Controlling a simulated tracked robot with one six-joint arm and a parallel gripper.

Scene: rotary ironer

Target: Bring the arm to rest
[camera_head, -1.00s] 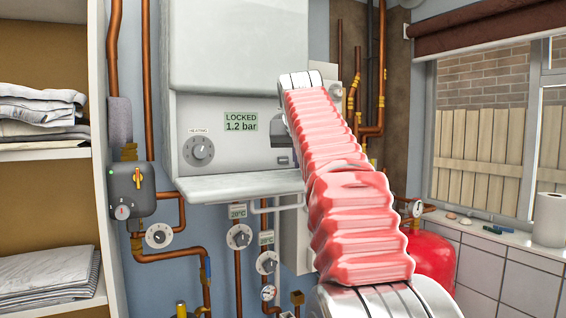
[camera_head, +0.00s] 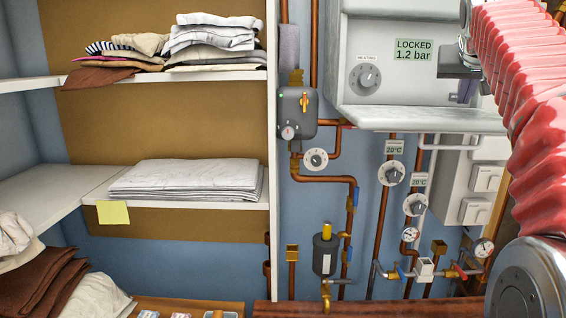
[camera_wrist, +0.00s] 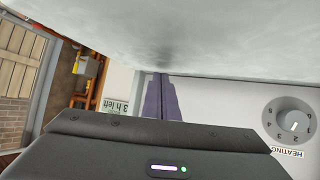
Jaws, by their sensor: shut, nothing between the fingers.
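My arm, in a ribbed red sleeve, rises along the right edge of the head view. In the wrist view my gripper (camera_wrist: 160,80) shows as purple-grey fingers close together, shut and empty, beyond the dark gripper body. The display (camera_head: 414,49) reads LOCKED 1.2 bar. The heating knob (camera_head: 366,76) is left of the gripper in the head view and shows in the wrist view (camera_wrist: 288,122), where the picture is upside down.
The white ledge (camera_head: 420,119) juts out below the gripper. Copper pipes (camera_head: 378,225), dials and valves cover the wall beneath. Shelves with folded linen (camera_head: 190,178) stand at left. A pale surface fills the wrist view's upper part, close to the fingers.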

